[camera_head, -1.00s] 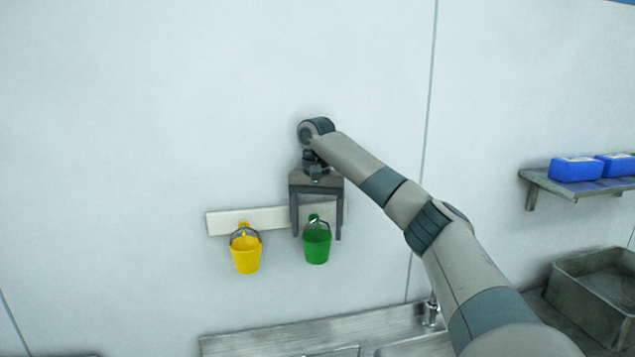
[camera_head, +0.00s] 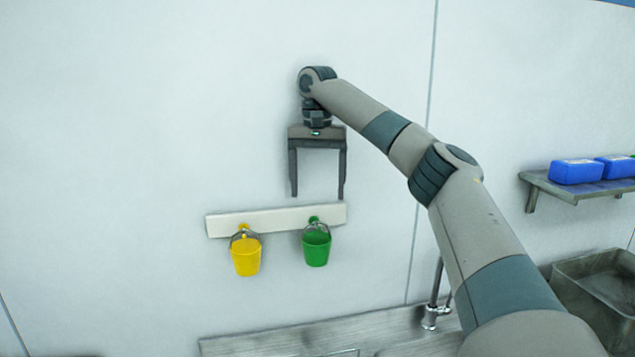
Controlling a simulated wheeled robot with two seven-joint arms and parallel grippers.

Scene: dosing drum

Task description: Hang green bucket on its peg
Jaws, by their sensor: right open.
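The green bucket (camera_head: 316,250) hangs by its handle at the green peg (camera_head: 314,219) on the right part of the white rail (camera_head: 277,218) on the wall. It hangs upright and nothing of mine touches it. My right gripper (camera_head: 317,195) points down, open and empty, above the rail and over the green bucket. The yellow bucket (camera_head: 246,258) hangs at the yellow peg (camera_head: 243,227) on the rail's left part. My left gripper is not in view.
A metal counter with a sink edge (camera_head: 300,337) and a tap (camera_head: 432,310) lies below the rail. At the right, a wall shelf (camera_head: 590,188) bears blue boxes (camera_head: 575,171), with a metal basin (camera_head: 595,290) beneath. The wall around the rail is clear.

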